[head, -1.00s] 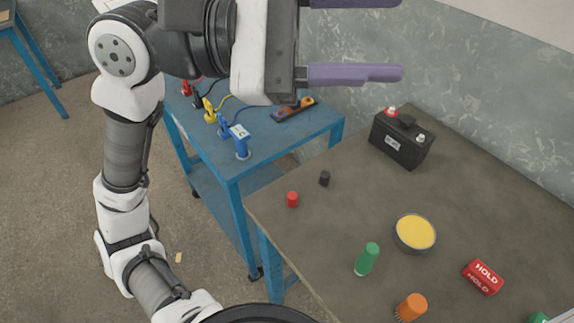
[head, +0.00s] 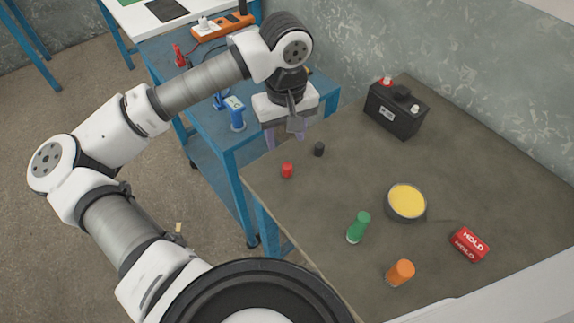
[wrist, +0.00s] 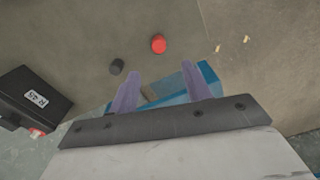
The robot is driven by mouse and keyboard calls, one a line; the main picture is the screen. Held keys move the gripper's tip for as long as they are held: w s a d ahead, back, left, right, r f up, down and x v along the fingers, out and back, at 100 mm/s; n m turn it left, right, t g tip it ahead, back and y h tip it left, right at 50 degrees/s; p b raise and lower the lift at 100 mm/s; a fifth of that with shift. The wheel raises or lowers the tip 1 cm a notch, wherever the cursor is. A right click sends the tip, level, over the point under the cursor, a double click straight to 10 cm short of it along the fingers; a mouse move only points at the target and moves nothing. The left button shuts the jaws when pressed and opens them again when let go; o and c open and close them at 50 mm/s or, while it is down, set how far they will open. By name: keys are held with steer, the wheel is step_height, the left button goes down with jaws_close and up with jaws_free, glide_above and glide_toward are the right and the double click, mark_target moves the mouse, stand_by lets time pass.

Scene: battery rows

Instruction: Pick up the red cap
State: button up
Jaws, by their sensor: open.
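The red cap (head: 287,170) stands on the dark table near its left edge, with a small black cap (head: 319,149) a little behind and to its right. In the wrist view the red cap (wrist: 158,44) lies beyond the fingertips, about between them sideways, and the black cap (wrist: 116,67) is just past the left finger. My gripper (head: 285,138) hangs pointing down by the table's back left edge, behind the red cap in the head view. Its purple fingers (wrist: 162,84) are apart with nothing between them. Neither finger touches a cap.
A black battery (head: 397,110) stands at the back of the table. A bowl of yellow stuff (head: 406,201), a green bottle (head: 358,227), an orange-capped item (head: 400,272) and a red HOLD block (head: 469,243) are further right and front. A blue cart (head: 212,132) adjoins at left.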

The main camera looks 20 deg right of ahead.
mark_target(287, 166)
step_height(287, 166, down, 3)
steer(key=shift+f, duration=0.15)
steer(key=shift+s+d+f+p, duration=0.15)
steer(key=shift+f+p, duration=0.55)
steer(key=shift+f, duration=0.65)
steer(key=shift+s+a+f+p, duration=0.15)
steer(key=shift+f+p, duration=0.5)
steer(key=shift+f, duration=0.7)
steer(key=shift+d, duration=0.1)
steer(key=shift+c, duration=0.5)
steer(key=c, duration=0.9)
